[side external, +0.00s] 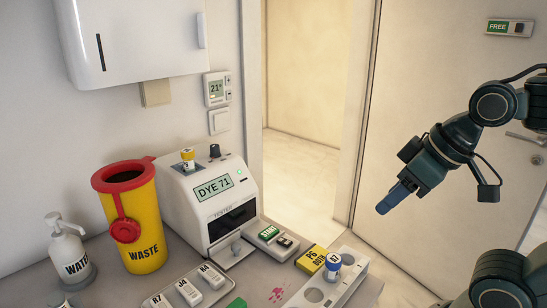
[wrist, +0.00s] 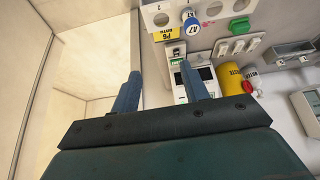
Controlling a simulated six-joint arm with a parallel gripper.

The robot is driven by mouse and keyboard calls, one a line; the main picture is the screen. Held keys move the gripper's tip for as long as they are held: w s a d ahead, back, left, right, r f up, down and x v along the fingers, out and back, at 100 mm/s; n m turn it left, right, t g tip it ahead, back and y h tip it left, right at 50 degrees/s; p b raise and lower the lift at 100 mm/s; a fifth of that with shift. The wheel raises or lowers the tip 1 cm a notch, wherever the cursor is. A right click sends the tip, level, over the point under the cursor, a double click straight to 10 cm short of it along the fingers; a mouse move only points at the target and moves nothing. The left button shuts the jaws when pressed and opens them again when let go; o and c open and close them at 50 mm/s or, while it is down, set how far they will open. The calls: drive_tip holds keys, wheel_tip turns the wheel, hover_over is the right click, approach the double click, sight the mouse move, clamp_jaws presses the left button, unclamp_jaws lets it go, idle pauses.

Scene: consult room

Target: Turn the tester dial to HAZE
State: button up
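The tester (wrist: 179,94) shows partly behind the right finger there.
A waste bin (side external: 146,225) and pump bottle (side external: 71,256) stand left. Air between gripper and tester is clear.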

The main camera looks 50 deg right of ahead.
drive_tip(key=w+a+r+n+t+y, duration=0.1)
drive_tip(key=w+r+n+t, duration=0.1)
drive_tip(key=w, duration=0.7)
drive_tip(key=w+a+r+n+t+y, duration=0.1)
drive_tip(key=w+y, duration=0.1)
drive_tip(key=w, duration=0.7)
drive_tip(key=n+t+y, duration=0.1)
drive_tip(key=t+y, duration=0.1)
drive_tip(key=t, duration=0.2)
approach(217, 146)
drive_tip(key=shift+s+d+r, duration=0.3)
drive_tip(key=shift+s+r, duration=0.1)
drive_tip(key=shift+s, duration=0.15)
drive_tip(key=shift+s+d+r, duration=0.3)
drive_tip(key=shift+s+r, duration=0.15)
drive_tip(key=shift+s, duration=0.1)
drive_tip(key=shift+f+x, duration=0.2)
drive_tip(key=shift+x, duration=3.25)
drive_tip(key=shift+f+x, duration=0.15)
drive_tip(key=shift+x, duration=3.3)
drive_tip(key=shift+s, duration=0.15)
drive_tip(key=c, duration=1)
